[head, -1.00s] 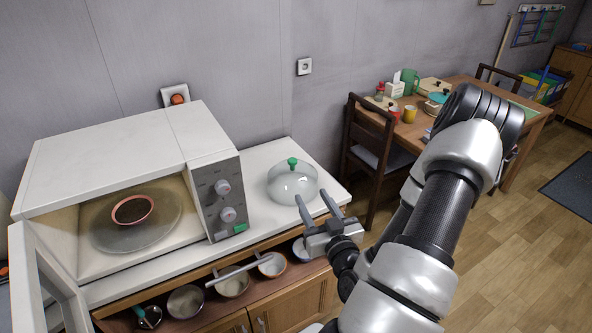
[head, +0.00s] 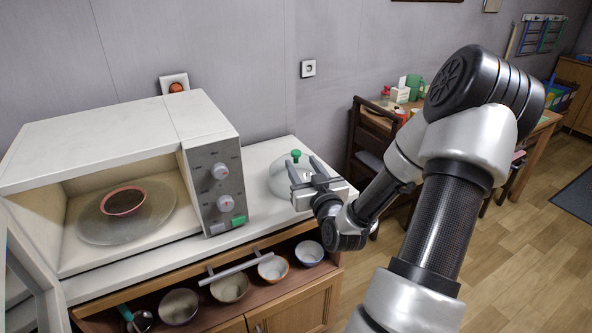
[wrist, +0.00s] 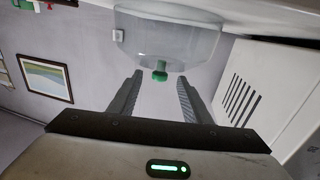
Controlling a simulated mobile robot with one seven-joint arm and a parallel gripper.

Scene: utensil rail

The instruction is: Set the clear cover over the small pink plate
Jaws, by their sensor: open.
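The clear cover (head: 280,183) is a transparent dome with a green knob (head: 296,155) on top. It stands on the white counter to the right of the microwave. My gripper (head: 302,162) is open and empty, in front of the cover and hiding part of it. In the wrist view the cover (wrist: 168,38) appears upside down, and its knob (wrist: 160,73) shows between the fingertips; whether they touch it I cannot tell. The small pink plate (head: 123,214), with something dark in it, sits on the glass turntable (head: 160,222) inside the open microwave.
The microwave (head: 211,150) has its door (head: 28,275) swung open at the left. A shelf below the counter holds several bowls (head: 230,288) behind a handle bar. A chair (head: 362,130) and a dining table stand behind to the right.

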